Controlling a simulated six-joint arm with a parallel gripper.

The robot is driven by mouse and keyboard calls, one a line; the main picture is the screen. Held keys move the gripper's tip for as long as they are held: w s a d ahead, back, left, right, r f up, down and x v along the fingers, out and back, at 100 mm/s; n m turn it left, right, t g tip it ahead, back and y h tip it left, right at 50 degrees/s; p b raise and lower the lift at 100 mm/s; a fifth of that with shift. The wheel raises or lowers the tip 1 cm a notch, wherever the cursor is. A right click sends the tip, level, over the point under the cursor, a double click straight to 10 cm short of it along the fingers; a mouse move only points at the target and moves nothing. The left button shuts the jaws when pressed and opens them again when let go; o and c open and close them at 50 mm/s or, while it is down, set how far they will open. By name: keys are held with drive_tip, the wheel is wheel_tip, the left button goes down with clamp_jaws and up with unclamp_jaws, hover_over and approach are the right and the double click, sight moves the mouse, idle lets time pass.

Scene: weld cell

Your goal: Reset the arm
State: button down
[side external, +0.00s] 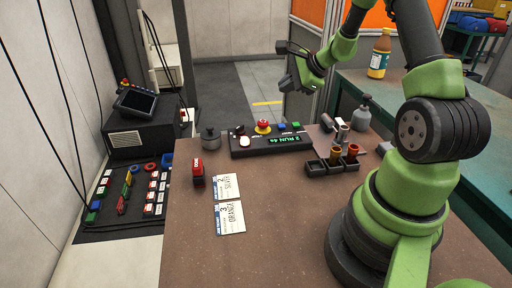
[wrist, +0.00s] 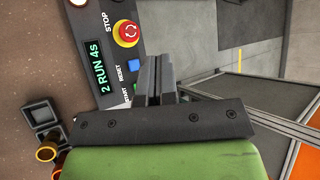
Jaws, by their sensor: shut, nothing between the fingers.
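A black control box (side external: 268,142) stands on the brown table, with a red mushroom button (side external: 263,126), a blue button (side external: 282,127), a green button (side external: 296,126) and a lit green display (side external: 288,140). In the wrist view the display (wrist: 101,72) reads "2 RUN 4s". The red button (wrist: 126,33) is beside the word STOP, and the blue button (wrist: 133,65) is near the word RESET. The green button is mostly hidden behind my gripper. My gripper (side external: 288,82) is shut and empty, raised above and behind the box, apart from it. Its closed fingers (wrist: 158,75) show in the wrist view.
A black holder (side external: 332,166) with brown cups stands right of the box's front. A grey pot (side external: 210,139), a red stamp (side external: 198,172) and two labelled cards (side external: 229,218) lie to the left. A grey bottle (side external: 362,112) stands behind. The front table is clear.

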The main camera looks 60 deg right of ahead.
drive_tip(key=s+a+r+n+g+y, duration=0.1)
drive_tip(key=a+r+n+y, duration=0.1)
drive_tip(key=a+r+n, duration=0.55)
drive_tip(key=s+a+r+n+g+y, duration=0.1)
drive_tip(key=a+r+n, duration=0.3)
drive_tip(key=a, duration=0.6)
drive_tip(key=s+a+r+n, duration=0.2)
drive_tip(key=s+a+n, duration=0.2)
drive_tip(key=s, duration=0.4)
drive_tip(key=s+a+r+n+h, duration=0.1)
drive_tip(key=s+a+r+n, duration=0.2)
drive_tip(key=s, duration=0.4)
drive_tip(key=shift+s+a+n+h, duration=0.35)
drive_tip(key=shift+a+n, duration=0.25)
drive_tip(key=shift+n, duration=0.65)
